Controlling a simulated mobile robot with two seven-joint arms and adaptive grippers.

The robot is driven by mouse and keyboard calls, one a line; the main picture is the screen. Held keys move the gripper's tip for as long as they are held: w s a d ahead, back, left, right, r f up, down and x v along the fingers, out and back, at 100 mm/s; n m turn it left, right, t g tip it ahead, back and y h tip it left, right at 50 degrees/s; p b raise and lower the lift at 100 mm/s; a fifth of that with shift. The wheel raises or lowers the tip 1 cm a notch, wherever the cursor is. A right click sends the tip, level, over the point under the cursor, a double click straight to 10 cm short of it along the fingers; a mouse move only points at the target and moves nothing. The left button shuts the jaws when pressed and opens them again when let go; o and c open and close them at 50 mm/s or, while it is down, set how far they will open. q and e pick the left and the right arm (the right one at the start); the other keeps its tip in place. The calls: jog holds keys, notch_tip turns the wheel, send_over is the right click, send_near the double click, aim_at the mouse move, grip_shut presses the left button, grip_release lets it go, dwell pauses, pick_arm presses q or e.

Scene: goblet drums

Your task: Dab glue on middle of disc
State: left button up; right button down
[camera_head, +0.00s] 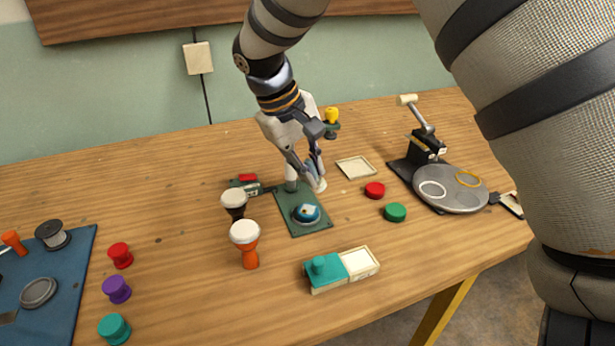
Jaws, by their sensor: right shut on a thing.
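My right gripper (309,178) reaches down from above over the far part of a dark green mat (317,226). A round blue and white piece (306,212), perhaps the disc, lies on the nearer part of the mat. The gripper is beyond this piece and apart from it. My left gripper is not in view.
Two goblet drums, one dark (234,203) and one orange (245,243), stand left of the mat. A teal and cream box (341,269) is in front. Red (374,190) and green (395,212) pieces and a grey round plate (452,200) are at right.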

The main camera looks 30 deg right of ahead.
jog(key=shift+r, duration=1.2)
